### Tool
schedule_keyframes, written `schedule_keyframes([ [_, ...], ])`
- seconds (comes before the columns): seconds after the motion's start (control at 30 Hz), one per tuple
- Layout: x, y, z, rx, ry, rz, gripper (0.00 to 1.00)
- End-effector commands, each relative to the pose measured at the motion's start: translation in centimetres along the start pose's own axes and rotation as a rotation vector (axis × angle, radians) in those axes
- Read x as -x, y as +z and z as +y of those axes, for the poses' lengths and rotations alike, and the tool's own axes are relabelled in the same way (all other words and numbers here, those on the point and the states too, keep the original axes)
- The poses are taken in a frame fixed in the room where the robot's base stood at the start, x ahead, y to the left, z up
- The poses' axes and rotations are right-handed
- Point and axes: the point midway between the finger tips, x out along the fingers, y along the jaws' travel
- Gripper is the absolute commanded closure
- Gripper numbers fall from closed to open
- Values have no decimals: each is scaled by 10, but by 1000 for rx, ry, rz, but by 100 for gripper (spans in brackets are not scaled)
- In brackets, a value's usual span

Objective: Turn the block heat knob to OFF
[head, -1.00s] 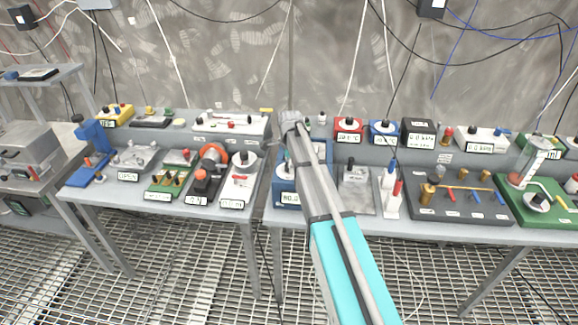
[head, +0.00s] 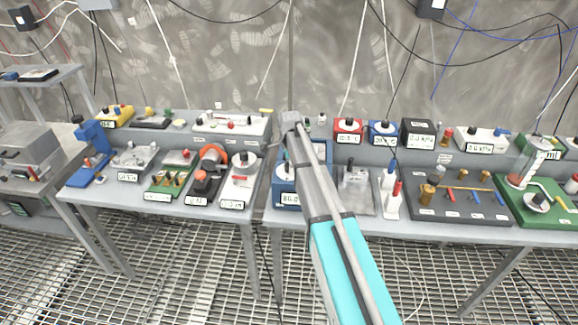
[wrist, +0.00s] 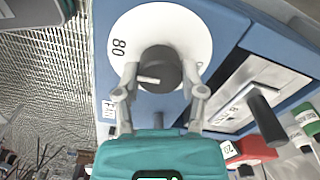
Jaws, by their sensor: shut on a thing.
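The block heat knob (wrist: 162,66) is a dark grey round knob with a white pointer mark. It sits on a white dial (wrist: 196,38) printed with 80, on a blue unit (wrist: 225,22). The pointer mark lies toward the left of the wrist view. My gripper (wrist: 161,80) is shut on the knob, one finger on each side. In the head view my arm hides the knob and much of the blue unit (head: 286,184); its small display seems to read 80.0. I see no OFF mark; part of the dial is hidden.
On the same unit, a metal plate with a black lever (wrist: 265,118) is right of my gripper. A red unit (wrist: 250,150) is close by. In the head view, a white-dial unit (head: 238,190) stands left and a grey box (head: 356,190) right.

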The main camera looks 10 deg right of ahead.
Motion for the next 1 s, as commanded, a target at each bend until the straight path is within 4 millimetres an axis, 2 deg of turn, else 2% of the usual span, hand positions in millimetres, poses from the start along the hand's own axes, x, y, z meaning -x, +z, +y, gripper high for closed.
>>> schedule_keyframes([
  [0.27, 0, 0, -2, 195, -3, -1, 95],
  [1.0, 0, 0, -3, 893, -4, 2, 95],
])
